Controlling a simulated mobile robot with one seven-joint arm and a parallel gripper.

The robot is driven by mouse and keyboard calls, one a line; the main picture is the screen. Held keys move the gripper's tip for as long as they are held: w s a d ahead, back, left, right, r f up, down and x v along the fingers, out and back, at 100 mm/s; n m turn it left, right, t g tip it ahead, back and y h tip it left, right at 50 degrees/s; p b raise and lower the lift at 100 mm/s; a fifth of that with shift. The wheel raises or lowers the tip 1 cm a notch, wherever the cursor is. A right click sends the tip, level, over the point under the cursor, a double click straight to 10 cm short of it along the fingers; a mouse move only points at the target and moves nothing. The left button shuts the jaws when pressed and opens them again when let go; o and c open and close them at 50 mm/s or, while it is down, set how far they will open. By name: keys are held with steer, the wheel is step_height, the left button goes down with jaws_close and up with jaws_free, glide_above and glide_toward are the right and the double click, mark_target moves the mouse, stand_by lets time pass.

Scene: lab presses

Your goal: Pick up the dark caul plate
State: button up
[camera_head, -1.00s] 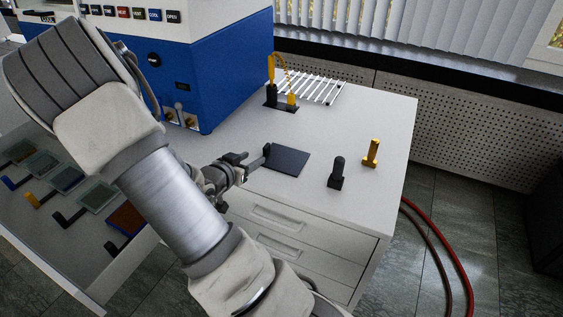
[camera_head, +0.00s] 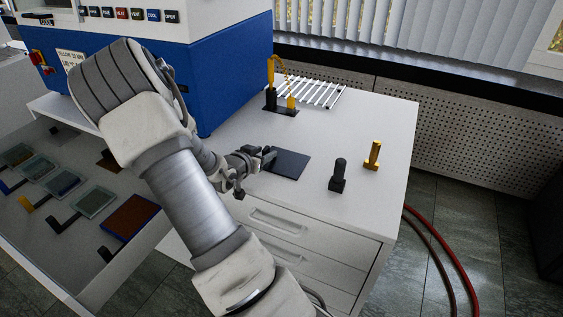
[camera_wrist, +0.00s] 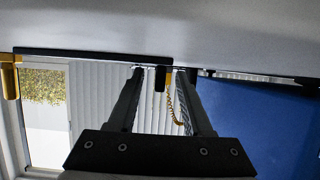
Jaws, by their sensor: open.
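The dark caul plate (camera_head: 291,164) lies flat on the white counter, left of the black and gold upright pieces. Its short dark handle is at its left edge. My gripper (camera_head: 264,158) is at that handle in the head view, low over the counter. In the wrist view, which is upside down, the plate (camera_wrist: 70,52) shows edge-on as a thin dark strip. The handle (camera_wrist: 160,80) appears between the two spread fingers of my gripper (camera_wrist: 160,72), with gaps on both sides. My gripper partly hides the handle in the head view.
A black post (camera_head: 338,175) and a gold post (camera_head: 373,155) stand right of the plate. Behind are a black and yellow stand (camera_head: 282,108) and a white rack (camera_head: 318,93). The blue press (camera_head: 225,75) is at the back left. An open drawer of plates (camera_head: 45,215) is at left.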

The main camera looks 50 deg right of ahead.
jaws_close()
stand_by(1.3)
